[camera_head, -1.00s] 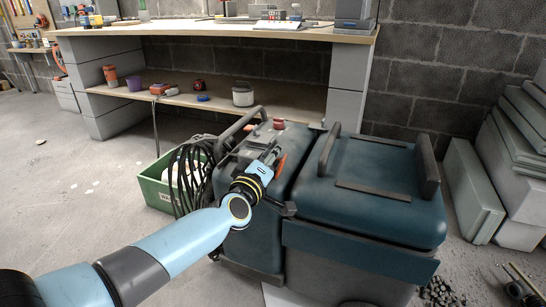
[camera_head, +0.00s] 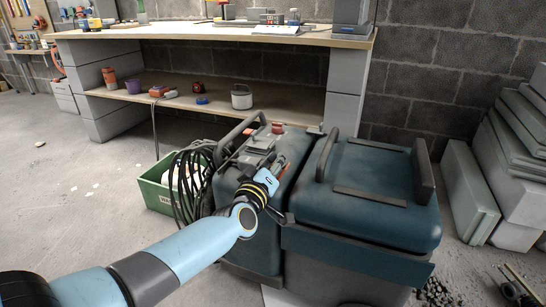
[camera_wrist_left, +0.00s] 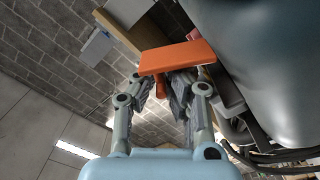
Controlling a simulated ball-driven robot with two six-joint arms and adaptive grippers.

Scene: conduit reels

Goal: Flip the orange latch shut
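The orange latch (camera_wrist_left: 177,57) is a flat plate across the upper middle of the left wrist view, beside the dark machine body. The gripper also shows in the head view (camera_head: 274,170), low over the machine's top. My right gripper is out of view.
A teal lidded bin (camera_head: 370,170) stands close right of the machine. A black cable coil (camera_head: 190,180) hangs at its left by a green crate (camera_head: 153,192). A workbench (camera_head: 210,34) stands behind.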

